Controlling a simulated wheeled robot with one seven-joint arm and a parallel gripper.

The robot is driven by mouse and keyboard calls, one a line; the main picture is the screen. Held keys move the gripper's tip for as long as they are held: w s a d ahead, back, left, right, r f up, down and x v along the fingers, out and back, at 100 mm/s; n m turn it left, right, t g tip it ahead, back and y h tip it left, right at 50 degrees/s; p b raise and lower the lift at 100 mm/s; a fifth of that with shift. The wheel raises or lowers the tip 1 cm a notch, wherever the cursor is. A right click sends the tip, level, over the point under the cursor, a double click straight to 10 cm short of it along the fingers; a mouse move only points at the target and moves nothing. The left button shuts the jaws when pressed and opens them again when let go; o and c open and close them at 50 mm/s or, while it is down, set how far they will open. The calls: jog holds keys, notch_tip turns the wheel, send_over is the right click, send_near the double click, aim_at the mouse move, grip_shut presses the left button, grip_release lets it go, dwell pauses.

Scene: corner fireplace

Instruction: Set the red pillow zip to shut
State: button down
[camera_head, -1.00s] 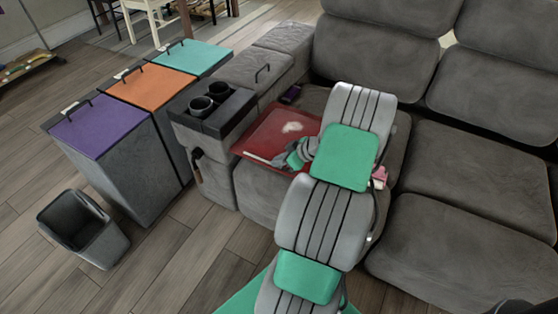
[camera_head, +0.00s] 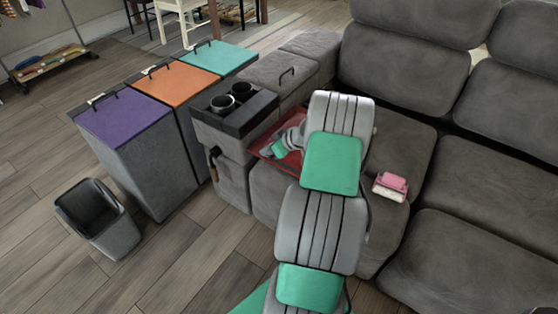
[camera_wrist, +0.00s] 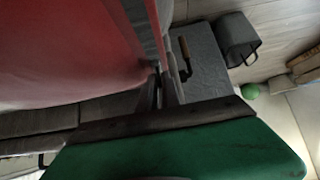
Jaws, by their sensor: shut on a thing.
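The red pillow (camera_head: 262,147) lies on the grey sofa seat beside the cup-holder armrest. My arm hides much of it in the head view. In the wrist view the pillow (camera_wrist: 70,50) fills the upper left, with a grey strip along its right edge. My gripper (camera_head: 279,146) is at the pillow's left part in the head view. In the wrist view my gripper's fingers (camera_wrist: 165,88) are closed at the pillow's edge, by the end of the grey strip. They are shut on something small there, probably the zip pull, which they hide.
A pink item (camera_head: 391,181) on a white one lies on the seat right of my arm. The armrest (camera_head: 232,105) holds two dark cups. Bins with purple (camera_head: 124,122), orange and teal lids stand left; an open grey bin (camera_head: 97,219) is on the floor.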

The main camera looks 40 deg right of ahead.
aim_at(253, 149)
jog(key=shift+w+a, duration=0.2)
jog(key=shift+w, duration=0.6)
jog(key=shift+w+a, duration=0.2)
jog(key=shift+w, duration=0.55)
jog(key=c, duration=1.8)
grip_release()
jog(key=p+v, duration=0.1)
jog(key=v, duration=0.7)
jog(key=shift+f, duration=0.1)
